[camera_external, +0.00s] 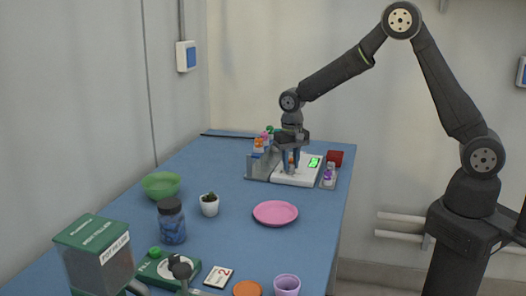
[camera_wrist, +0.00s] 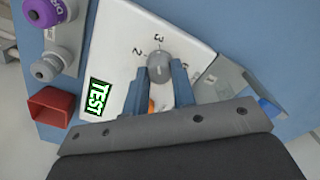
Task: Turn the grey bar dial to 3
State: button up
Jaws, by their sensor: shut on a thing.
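The grey bar dial (camera_wrist: 160,68) sits on a white panel (camera_wrist: 118,45), which also shows in the external view (camera_external: 285,180). My gripper (camera_wrist: 161,82) is shut on the dial, with one blue finger on each side of its bar. It also shows in the external view (camera_external: 292,168), reaching down onto the panel. The numeral 3 (camera_wrist: 158,38) is just beyond the rounded end of the bar, which points roughly at it. The numeral 2 (camera_wrist: 138,51) is to its left. A further mark right of the 3 is hard to read. The fingers hide part of the dial.
A lit green TEST display (camera_wrist: 96,97) is on the panel. A red box (camera_wrist: 50,106) and a purple-topped part (camera_wrist: 42,11) stand beside it. Grey fixtures (camera_external: 259,165) flank the panel's left side in the external view. A pink plate (camera_external: 275,213) lies nearer the camera.

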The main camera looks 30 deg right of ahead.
aim_at(291, 165)
jog(key=shift+m, duration=0.3)
jog(key=o, duration=1)
notch_tip(291, 165, up, 18)
jog(key=shift+f, duration=0.25)
jog(key=shift+f, duration=0.1)
notch_tip(291, 165, down, 17)
jog(key=shift+f, duration=0.15)
dwell(0.6)
